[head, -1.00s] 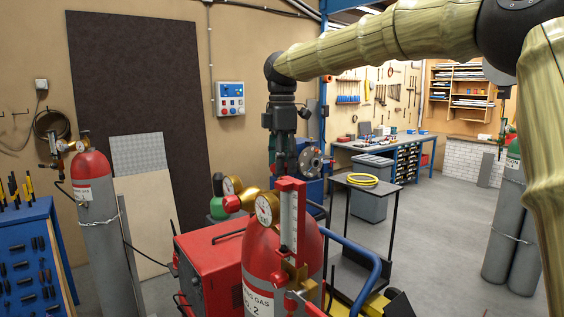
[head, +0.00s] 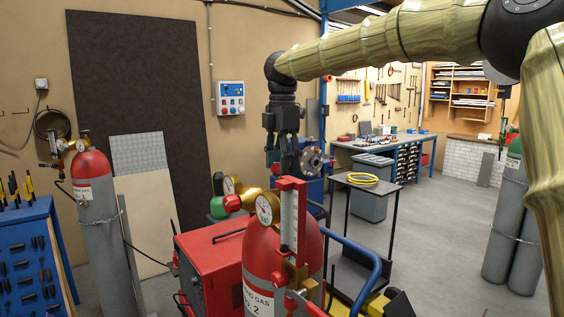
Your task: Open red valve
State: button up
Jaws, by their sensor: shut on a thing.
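My gripper (head: 281,158) hangs pointing down from the end of my arm, in the middle of the head view, behind the near gas cylinder. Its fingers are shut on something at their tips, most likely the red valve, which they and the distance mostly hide. A dark round flange with holes (head: 311,159) shows just right of the fingertips. A red knob (head: 232,203) sits lower left on the gauge fittings of the near cylinder, apart from my gripper.
The near red-topped cylinder (head: 258,262) with gauge (head: 267,208) and upright red-framed scale (head: 291,220) stands in front. A red machine (head: 208,268) is left of it. A cart with a yellow coil (head: 362,179) stands to the right. Open floor (head: 435,235) lies further right.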

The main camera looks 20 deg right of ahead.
jog(key=o, duration=1)
jog(key=shift+a, duration=0.1)
jog(key=shift+r, duration=0.5)
notch_tip(320, 180, up, 11)
